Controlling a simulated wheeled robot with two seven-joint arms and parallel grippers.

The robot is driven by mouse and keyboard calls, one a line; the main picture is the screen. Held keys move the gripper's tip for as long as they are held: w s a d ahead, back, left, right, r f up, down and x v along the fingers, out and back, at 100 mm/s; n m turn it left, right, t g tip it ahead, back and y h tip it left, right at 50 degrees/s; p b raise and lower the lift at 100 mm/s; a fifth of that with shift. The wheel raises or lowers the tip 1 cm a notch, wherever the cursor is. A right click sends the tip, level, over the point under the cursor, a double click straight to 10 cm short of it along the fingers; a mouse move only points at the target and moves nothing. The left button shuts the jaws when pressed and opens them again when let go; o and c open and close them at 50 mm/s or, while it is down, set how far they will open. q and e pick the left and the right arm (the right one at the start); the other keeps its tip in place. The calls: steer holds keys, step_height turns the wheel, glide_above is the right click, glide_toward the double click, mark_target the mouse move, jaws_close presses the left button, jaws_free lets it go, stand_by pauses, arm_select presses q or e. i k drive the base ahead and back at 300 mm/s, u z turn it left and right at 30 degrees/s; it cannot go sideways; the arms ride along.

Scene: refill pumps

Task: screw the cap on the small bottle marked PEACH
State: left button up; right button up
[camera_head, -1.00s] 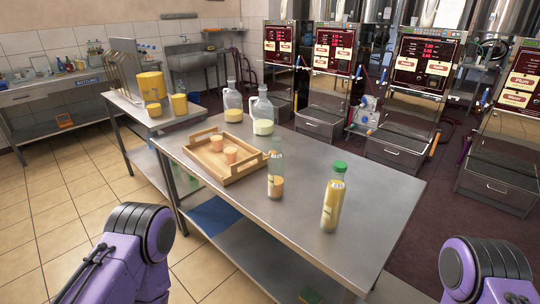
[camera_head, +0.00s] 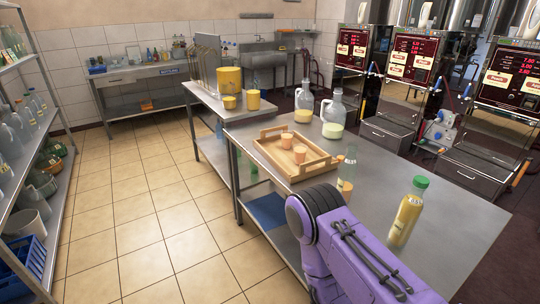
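A bottle with a green cap (camera_head: 421,182) on its neck and yellow contents (camera_head: 405,220) stands upright on the near steel table. A slimmer clear bottle (camera_head: 347,165) with a little orange at its bottom stands left of it, its lower part partly hidden by my purple arm; I see no cap on it. The labels are too small to read, so I cannot tell which bottle is marked PEACH. No loose cap can be made out. Neither of my grippers shows; only a purple arm link of mine is in view, in front of the table.
A wooden tray (camera_head: 268,155) with orange cups (camera_head: 299,153) lies on the steel table (camera_head: 455,210). Two glass jugs (camera_head: 333,115) stand behind it. A side table holds yellow containers (camera_head: 229,80). Shelves (camera_head: 62,190) line the left. The tiled floor between is clear.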

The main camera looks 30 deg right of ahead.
mark_target(348, 170)
steer(key=u, duration=0.3)
steer(key=i, duration=3.5)
steer(key=z, duration=3.55)
